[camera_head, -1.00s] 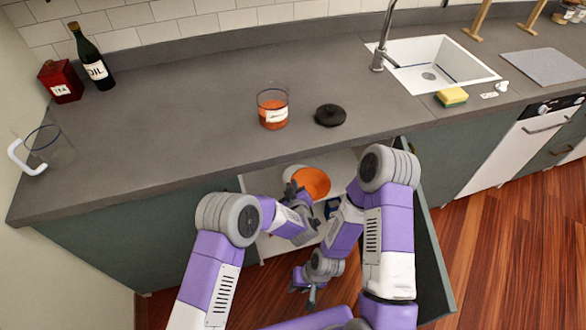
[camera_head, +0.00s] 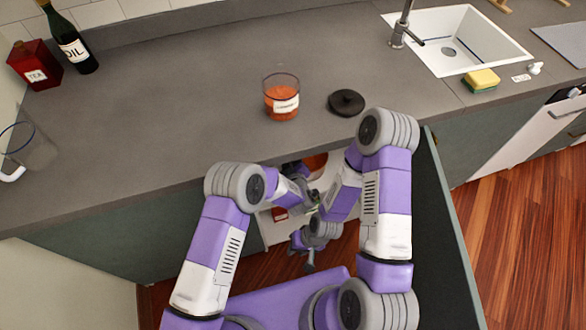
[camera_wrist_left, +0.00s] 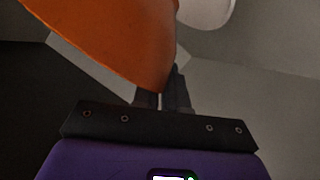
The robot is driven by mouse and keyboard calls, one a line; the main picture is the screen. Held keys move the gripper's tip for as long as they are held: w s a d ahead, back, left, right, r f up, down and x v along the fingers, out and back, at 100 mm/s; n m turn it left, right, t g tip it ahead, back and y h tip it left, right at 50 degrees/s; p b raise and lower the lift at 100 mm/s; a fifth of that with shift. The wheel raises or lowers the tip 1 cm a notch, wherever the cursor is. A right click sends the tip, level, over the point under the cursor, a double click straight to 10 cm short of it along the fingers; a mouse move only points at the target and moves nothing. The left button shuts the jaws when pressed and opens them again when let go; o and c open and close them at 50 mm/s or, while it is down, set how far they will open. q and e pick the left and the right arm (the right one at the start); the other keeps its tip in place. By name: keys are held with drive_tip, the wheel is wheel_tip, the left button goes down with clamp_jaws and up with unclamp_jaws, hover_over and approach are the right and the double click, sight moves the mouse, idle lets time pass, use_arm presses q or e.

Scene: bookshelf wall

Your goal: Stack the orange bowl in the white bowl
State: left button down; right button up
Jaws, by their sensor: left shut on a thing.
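The orange bowl (camera_head: 316,161) shows partly inside the open cabinet under the counter, mostly covered by my arms. It fills the upper left of the left wrist view (camera_wrist_left: 105,35). My left gripper (camera_wrist_left: 165,92) is shut on the orange bowl's wall, whose edge runs between its dark fingers. The white bowl (camera_wrist_left: 206,10) shows in part at the top of the left wrist view, just beyond and to the right of the orange bowl; I cannot make it out in the head view. My right gripper (camera_head: 309,264) hangs low in front of the cabinet, apart from both bowls; its jaw opening is unclear.
An open dark green cabinet door (camera_head: 447,225) stands to the right of my arms. The counter (camera_head: 190,110) overhangs the cabinet. On it are an orange-filled glass jar (camera_head: 282,101), a black lid (camera_head: 346,102), an oil bottle (camera_head: 69,40) and a red tea tin (camera_head: 37,67).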

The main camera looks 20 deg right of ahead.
use_arm(q)
wheel_tip(320, 180, down, 4)
drive_tip(key=shift+w+f+b, duration=0.1)
drive_tip(key=shift+w+b, duration=0.05)
drive_tip(key=shift+b, duration=0.6)
drive_tip(key=shift+r, duration=0.2)
drive_tip(key=shift+f, duration=0.1)
